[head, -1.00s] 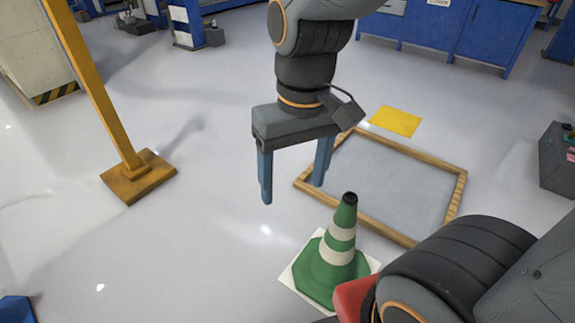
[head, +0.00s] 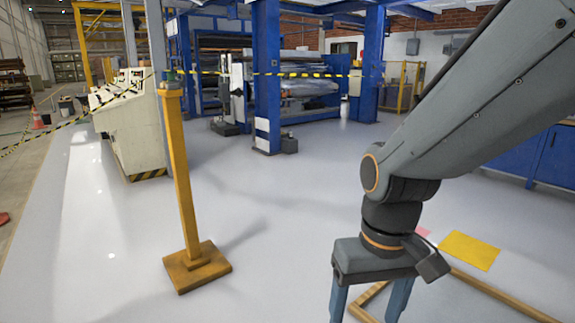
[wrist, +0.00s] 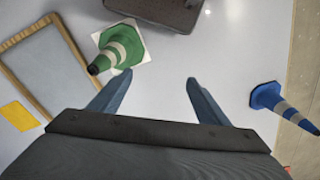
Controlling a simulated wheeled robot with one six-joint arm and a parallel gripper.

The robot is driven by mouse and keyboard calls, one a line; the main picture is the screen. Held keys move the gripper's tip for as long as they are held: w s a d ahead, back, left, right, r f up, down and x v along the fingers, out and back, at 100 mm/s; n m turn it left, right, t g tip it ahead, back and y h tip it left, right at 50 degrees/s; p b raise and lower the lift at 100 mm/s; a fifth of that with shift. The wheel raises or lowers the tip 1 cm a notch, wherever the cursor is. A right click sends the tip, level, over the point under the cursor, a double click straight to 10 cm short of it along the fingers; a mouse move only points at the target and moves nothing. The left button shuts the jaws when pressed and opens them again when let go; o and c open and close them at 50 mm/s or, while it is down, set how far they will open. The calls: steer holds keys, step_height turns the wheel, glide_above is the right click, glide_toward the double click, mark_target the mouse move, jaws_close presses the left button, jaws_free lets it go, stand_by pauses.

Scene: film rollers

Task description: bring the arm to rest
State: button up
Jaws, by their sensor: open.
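My gripper (wrist: 152,92) is open and empty in the wrist view, with its two blue fingers apart over bare grey floor. In the head view its body and upper fingers show at the lower right, and the fingertips are cut off by the bottom edge. My arm (head: 455,110) reaches down from the upper right. In the wrist view a green and white cone (wrist: 117,50) stands to the left of the fingers, and a blue and white cone (wrist: 277,100) is to the right. Neither touches the gripper.
A wooden frame (head: 500,297) lies on the floor near a yellow sheet (head: 470,250). A yellow post (head: 185,185) stands left of my arm with barrier tape. A control console (head: 130,130) and blue machinery (head: 267,80) stand behind. The floor between is clear.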

steer(key=d+r+m+p, duration=0.1)
steer(key=d+r+p, duration=0.4)
steer(key=p, duration=0.5)
steer(key=shift+s+d+r+m+h+p, duration=0.15)
steer(key=shift+d+r+m+h+p, duration=0.2)
steer(key=shift+d, duration=0.45)
